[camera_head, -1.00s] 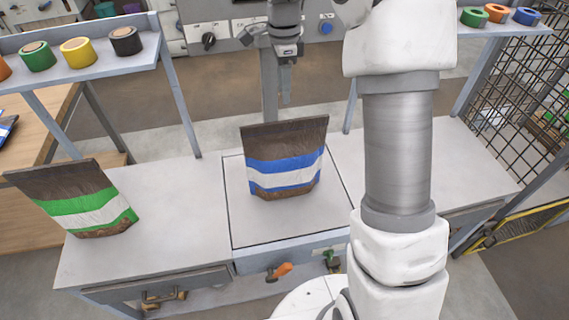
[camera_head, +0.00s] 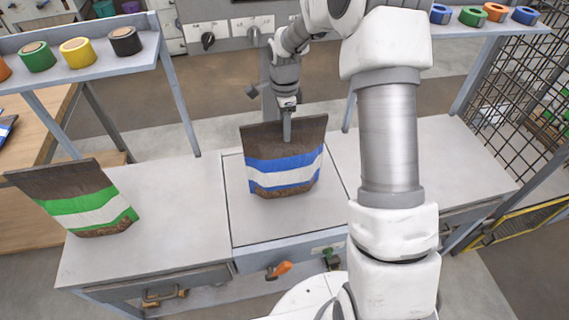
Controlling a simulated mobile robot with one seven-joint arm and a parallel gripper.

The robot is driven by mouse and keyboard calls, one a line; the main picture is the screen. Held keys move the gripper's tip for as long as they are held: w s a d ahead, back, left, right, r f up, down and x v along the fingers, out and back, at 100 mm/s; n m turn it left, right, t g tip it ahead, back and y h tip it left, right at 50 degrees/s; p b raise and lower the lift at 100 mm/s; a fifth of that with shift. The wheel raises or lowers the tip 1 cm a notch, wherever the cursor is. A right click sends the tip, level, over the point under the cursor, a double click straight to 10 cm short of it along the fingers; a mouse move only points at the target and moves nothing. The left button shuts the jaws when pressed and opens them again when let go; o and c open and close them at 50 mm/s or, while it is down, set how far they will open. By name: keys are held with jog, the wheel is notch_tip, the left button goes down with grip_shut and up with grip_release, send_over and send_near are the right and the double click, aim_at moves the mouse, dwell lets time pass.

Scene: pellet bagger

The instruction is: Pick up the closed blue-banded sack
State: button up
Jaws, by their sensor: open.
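The blue-banded sack (camera_head: 284,172) stands upright on the square plate in the middle of the bench. It is brown with a blue, white and blue band, and its top edge looks flat and closed. My gripper (camera_head: 287,135) is at the sack's upper edge, pointing down, with a finger in front of the brown top part. The jaws are open. From this angle I cannot tell whether the sack's top lies between the fingers or whether they touch it.
A green-banded sack (camera_head: 78,198) stands on the bench at the left. Tape rolls sit on a left shelf (camera_head: 85,62) and a right shelf (camera_head: 490,28). A wire mesh fence (camera_head: 520,110) is at the right. The bench (camera_head: 180,190) between the sacks is clear.

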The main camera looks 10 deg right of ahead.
grip_shut()
jog(key=shift+w+r, duration=0.1)
jog(key=shift+r, duration=0.05)
dwell(1.3)
